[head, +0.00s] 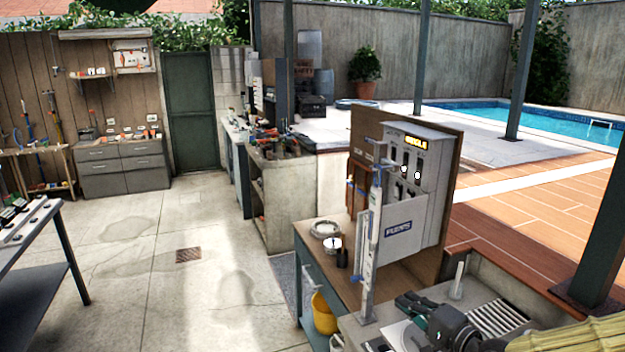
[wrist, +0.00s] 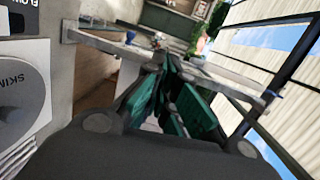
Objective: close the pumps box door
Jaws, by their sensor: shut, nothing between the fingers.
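The pumps box (head: 425,175) is a grey box on a brown wooden board, with a lit yellow display at its top and several switches below it. A light grey panel (head: 412,222) lettered PUMPS covers its lower front; it looks like the door, hanging below the exposed switches, but its exact angle is hard to tell. My gripper (head: 412,304) is low in front of the box, above the counter and apart from the panel. In the wrist view its green-padded fingers (wrist: 160,62) meet at the tips, empty. I cannot identify the box in the wrist view.
A grey upright stand (head: 371,250) with blue parts rises in front of the box's left side. A dark jar (head: 342,258) and a round dish (head: 325,229) sit on the wooden counter.

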